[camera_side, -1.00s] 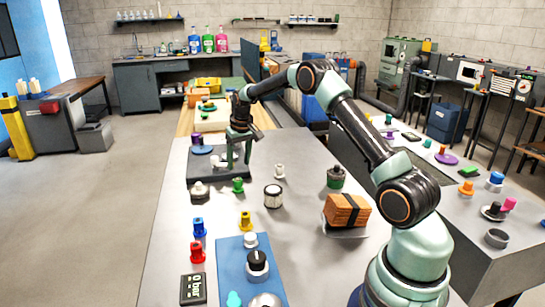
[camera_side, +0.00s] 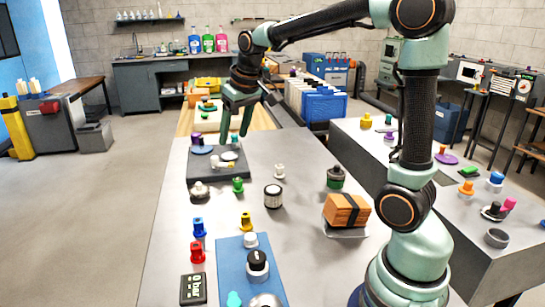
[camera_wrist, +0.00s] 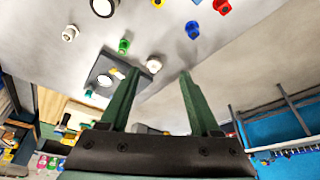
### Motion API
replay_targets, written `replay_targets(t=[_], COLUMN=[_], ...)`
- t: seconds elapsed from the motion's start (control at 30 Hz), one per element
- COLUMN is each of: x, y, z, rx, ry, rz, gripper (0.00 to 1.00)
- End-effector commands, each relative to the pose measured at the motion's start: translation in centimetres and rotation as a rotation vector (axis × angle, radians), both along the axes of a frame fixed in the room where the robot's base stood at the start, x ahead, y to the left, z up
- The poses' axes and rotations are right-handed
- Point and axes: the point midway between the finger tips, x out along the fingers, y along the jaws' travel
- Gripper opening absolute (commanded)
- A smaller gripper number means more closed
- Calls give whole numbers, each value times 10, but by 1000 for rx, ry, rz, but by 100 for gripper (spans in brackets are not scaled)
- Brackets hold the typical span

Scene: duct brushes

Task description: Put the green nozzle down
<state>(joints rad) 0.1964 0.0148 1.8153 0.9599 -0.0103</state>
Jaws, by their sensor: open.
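The green nozzle (camera_side: 238,185) stands upright on the grey bench in the side view, just in front of the dark square tray (camera_side: 205,174). It also shows in the wrist view (camera_wrist: 124,46), left of the fingers. My gripper (camera_side: 236,140) is up in the air over the far part of the tray, with its two green fingers pointing down, spread and with nothing between them. In the wrist view the fingers of my gripper (camera_wrist: 158,72) are wide apart, and the nozzle is clear of them.
Near the nozzle stand a pale stub (camera_side: 199,191) and a ribbed cylinder (camera_side: 273,195). Yellow (camera_side: 245,221), blue (camera_side: 198,228) and red (camera_side: 197,253) nozzles stand nearer.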

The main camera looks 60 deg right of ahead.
Motion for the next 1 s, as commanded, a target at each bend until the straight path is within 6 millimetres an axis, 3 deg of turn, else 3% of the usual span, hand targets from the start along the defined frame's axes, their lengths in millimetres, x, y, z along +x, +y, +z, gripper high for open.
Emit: replay_targets(t=[0.2,0.4,0.5,0.7,1.0], x=[-65,-116,-133,-146,-147], y=[45,73,80,86,86], z=[12,1,-7,-16,-16], rx=[-8,-10,-10,-9,-9], ry=[-65,-111,-129,-141,-140], rz=[82,146,168,187,187], gripper=[64,64,64,64,64])
